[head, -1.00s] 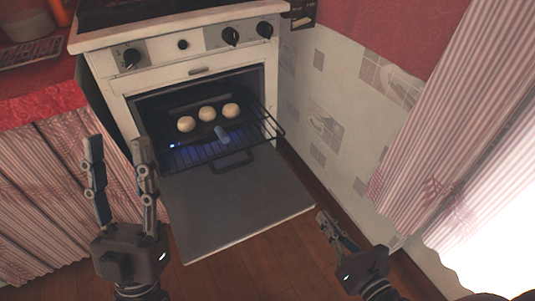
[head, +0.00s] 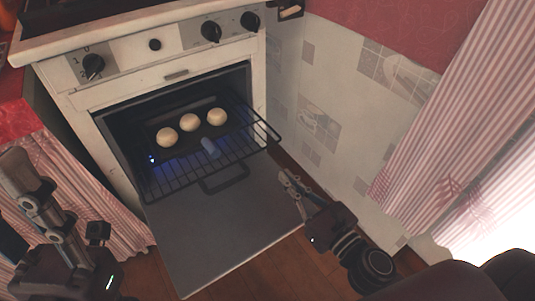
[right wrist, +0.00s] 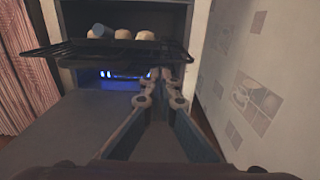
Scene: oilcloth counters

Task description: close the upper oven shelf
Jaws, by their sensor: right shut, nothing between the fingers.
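The upper oven shelf (head: 178,185) is a dark wire rack pulled partly out of the open oven, with a loop handle (head: 224,182) at its front. It holds three pale round buns (head: 189,122) on a dark tray and a small blue-grey cylinder (head: 210,148). My right gripper (head: 284,178) is shut and empty, right of the rack's front corner and above the door's right side. In the right wrist view its fingertips (right wrist: 160,76) show close to the rack's bar (right wrist: 110,44); contact cannot be told. My left gripper (head: 22,205) is open at the far left, away from the rack.
The oven door (head: 225,225) hangs open, lying flat in front of the stove (head: 150,65). A tiled wall (head: 335,130) stands close on the right, with a striped curtain (head: 440,130) beyond it. A striped cloth (head: 95,190) hangs left of the stove.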

